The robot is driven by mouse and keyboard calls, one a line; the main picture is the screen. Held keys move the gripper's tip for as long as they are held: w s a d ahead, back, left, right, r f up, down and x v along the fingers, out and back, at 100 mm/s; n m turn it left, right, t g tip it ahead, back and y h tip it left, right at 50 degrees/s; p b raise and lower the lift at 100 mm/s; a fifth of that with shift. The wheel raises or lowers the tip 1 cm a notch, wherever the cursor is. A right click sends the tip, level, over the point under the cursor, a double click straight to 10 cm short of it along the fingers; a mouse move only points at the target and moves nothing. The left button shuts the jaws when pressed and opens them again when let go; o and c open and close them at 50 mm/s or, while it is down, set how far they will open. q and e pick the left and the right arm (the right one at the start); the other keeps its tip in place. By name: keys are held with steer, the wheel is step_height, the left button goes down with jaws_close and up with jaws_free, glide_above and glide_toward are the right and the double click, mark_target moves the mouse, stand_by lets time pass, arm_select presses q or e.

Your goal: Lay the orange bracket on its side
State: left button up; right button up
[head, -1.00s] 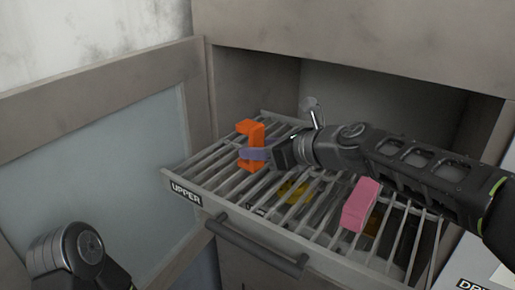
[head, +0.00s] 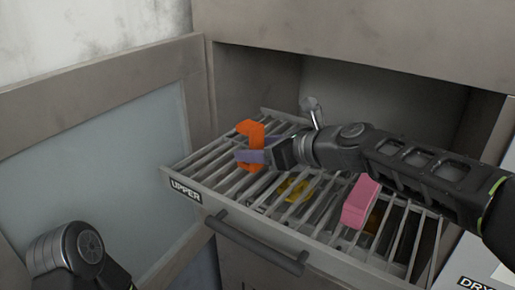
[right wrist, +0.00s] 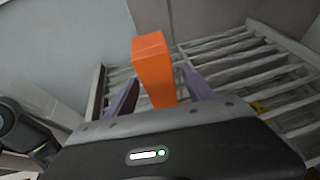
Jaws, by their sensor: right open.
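The orange bracket (head: 256,131) stands on the wire rack (head: 196,166) near its back left, leaning slightly in the head view. In the right wrist view the bracket (right wrist: 153,72) rises between the two purple fingers. My right gripper (head: 250,156) is open, with its fingers at either side of the bracket's lower part. One finger hides part of the bracket in the head view. I cannot tell whether the fingers touch it. My left gripper is out of view; only part of my left arm shows at the bottom left.
A pink block (head: 360,203) lies on the rack at the right. Yellow things (head: 293,189) show below the bars. The rack has a front handle (head: 256,245) and an UPPER label (head: 186,191). A cabinet door (head: 110,170) stands open at the left.

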steer(key=v, duration=0.7)
steer(key=shift+s+d+r, duration=0.1)
steer(key=shift+s+d, duration=0.2)
stand_by(0.7)
